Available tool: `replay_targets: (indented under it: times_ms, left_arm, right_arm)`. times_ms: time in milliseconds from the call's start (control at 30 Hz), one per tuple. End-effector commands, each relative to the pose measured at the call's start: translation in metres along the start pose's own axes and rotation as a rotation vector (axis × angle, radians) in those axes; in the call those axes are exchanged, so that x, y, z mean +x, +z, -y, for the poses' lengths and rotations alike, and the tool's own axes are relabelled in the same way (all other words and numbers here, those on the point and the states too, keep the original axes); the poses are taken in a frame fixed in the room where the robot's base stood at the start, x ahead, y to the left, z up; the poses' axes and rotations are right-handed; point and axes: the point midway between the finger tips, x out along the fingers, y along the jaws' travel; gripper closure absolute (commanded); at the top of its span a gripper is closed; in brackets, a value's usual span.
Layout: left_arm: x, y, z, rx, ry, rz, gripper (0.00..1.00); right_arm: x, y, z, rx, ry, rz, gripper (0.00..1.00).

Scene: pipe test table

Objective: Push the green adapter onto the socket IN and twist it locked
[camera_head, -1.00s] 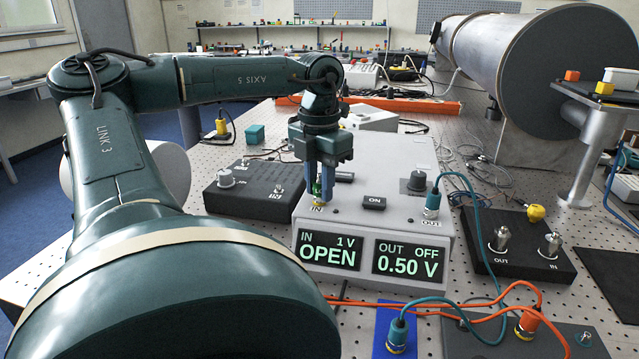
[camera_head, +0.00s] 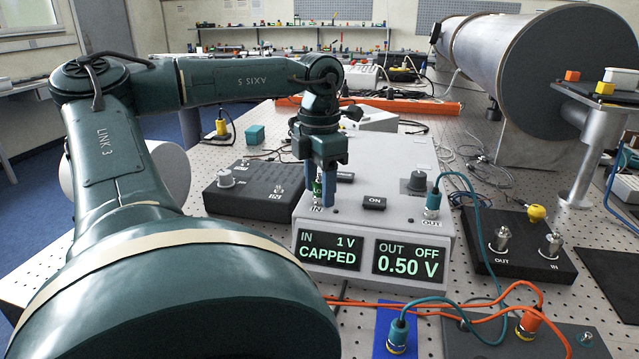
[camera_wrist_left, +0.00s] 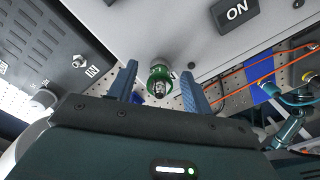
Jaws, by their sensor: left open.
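The green adapter (camera_head: 317,188) sits on the socket IN at the left of the grey box (camera_head: 343,215). The left display (camera_head: 329,251) reads IN 1 V CAPPED. My left gripper (camera_head: 325,190) points down over the adapter. Its blue fingers stand on either side of it, open, with a gap on both sides in the left wrist view (camera_wrist_left: 158,85). The socket itself is hidden under the adapter. My right gripper is not in view.
The OUT socket with a teal plug (camera_head: 432,203) and the ON button (camera_head: 374,203) are on the same box. A black box (camera_head: 250,192) stands close on the left. Another black box (camera_head: 512,245) stands at the right. Orange and teal cables cross the front.

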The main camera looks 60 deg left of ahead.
Motion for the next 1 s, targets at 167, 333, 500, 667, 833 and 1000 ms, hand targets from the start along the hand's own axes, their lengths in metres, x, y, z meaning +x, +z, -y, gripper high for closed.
replay_targets:
  times_ms: [167, 333, 500, 667, 833, 1000]
  left_arm:
    - [0.0, 0.0, 0.0, -0.002, 0.001, 0.001, 0.5]
    - [-0.001, 0.0, 0.0, -0.002, 0.001, 0.002, 0.5]
    - [-0.029, 0.001, -0.001, -0.004, 0.002, 0.004, 0.5]
    - [-0.07, 0.001, -0.001, -0.004, 0.001, 0.002, 0.5]
    - [-0.105, 0.0, 0.0, -0.003, 0.001, 0.0, 0.5]
    - [-0.125, 0.0, 0.0, -0.001, 0.001, 0.0, 0.5]
  right_arm:
    - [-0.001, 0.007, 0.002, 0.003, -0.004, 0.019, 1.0]
    - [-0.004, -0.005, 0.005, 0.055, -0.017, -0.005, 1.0]
    - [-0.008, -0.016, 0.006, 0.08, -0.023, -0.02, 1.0]
    - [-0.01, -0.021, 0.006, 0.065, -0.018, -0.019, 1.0]
    - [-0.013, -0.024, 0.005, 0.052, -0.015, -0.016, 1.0]
    - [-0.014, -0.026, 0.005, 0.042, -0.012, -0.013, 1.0]
